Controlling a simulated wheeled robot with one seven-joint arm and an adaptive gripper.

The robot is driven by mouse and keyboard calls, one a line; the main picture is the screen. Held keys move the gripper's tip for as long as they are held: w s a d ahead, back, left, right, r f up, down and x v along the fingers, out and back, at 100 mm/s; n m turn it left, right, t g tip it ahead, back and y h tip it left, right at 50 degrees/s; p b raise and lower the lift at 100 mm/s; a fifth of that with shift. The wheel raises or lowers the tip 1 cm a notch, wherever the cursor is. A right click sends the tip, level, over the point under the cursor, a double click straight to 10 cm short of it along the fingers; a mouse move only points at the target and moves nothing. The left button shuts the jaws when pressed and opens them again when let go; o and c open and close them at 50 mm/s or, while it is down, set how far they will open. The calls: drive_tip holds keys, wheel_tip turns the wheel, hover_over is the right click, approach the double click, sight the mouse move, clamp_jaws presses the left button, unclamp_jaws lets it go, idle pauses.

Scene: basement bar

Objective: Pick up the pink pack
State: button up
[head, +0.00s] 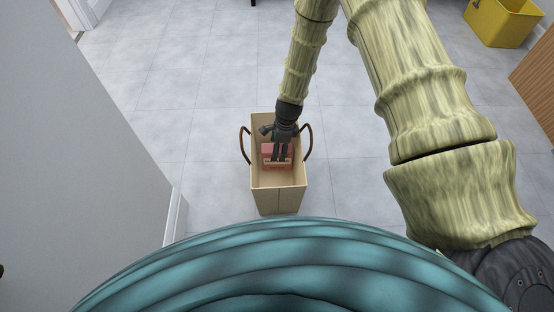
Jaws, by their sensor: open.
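The pink pack (268,164) lies inside a beige open-topped bag (279,200) with two brown handles, standing on the tiled floor. My gripper (281,157) reaches down into the bag from above, with its dark fingers over the pack. The fingers are apart and cover part of the pack. I cannot tell from this view whether they touch it or how deep they reach.
The brown handles stick out at the bag's left and right sides. A grey wall (80,170) stands on the left. A yellow bin (499,22) is at the far right, with a wooden panel (537,80) near it. The tiled floor around the bag is clear.

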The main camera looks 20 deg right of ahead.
drive_tip(key=shift+w+a+f+b, duration=0.1)
drive_tip(key=shift+a+f+b, duration=0.15)
drive_tip(key=shift+f+b, duration=0.85)
drive_tip(key=shift+w+a+f+b, duration=0.1)
drive_tip(key=shift+a+f+b, duration=0.15)
drive_tip(key=shift+f, duration=1.6)
drive_tip(key=shift+s, duration=0.1)
drive_tip(key=c, duration=1.2)
